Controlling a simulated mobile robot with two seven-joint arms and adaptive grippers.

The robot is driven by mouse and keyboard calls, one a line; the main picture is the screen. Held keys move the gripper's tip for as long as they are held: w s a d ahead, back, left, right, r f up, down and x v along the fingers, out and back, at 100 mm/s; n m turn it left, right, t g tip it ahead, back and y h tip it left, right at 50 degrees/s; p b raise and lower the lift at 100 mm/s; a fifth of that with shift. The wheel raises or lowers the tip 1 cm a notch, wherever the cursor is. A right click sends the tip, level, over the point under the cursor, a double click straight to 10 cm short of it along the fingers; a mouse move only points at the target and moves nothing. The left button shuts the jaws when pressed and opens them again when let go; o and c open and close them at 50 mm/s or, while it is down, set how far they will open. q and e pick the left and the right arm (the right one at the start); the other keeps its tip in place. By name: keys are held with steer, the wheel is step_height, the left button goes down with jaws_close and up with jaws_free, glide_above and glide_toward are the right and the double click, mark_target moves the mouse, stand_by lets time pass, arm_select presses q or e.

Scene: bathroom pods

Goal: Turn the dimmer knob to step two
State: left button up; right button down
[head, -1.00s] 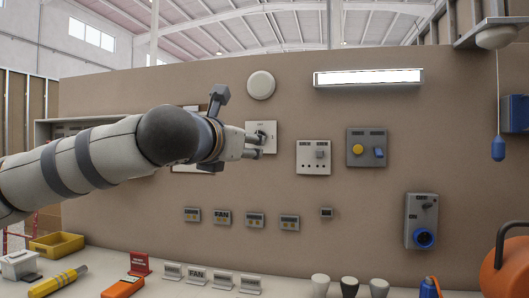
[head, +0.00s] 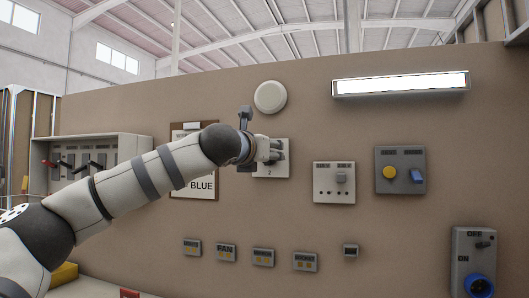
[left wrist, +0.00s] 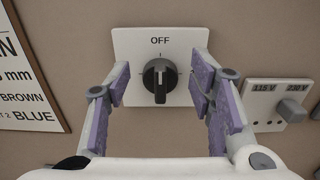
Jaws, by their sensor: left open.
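The dimmer is a white square plate marked OFF at the top (left wrist: 190,42), with a round black knob (left wrist: 160,80) at its middle, in the left wrist view. A bar stands about upright across the knob; I cannot tell which end is the pointer. In the head view the plate (head: 268,173) shows a 2 near its bottom, and my gripper hides the knob. My left gripper (head: 279,152) is in front of the plate. In the left wrist view its purple-padded fingers (left wrist: 160,85) are open on either side of the knob, with gaps to it.
Right of the dimmer are a 115 V / 230 V selector plate (head: 334,190) and a grey box with a yellow button and blue switch (head: 400,158). Several small labelled plates sit below.

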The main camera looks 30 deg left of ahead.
arm_select(q)
steer(key=shift+w, duration=0.2)
steer(key=shift+s, duration=0.1)
jaws_close()
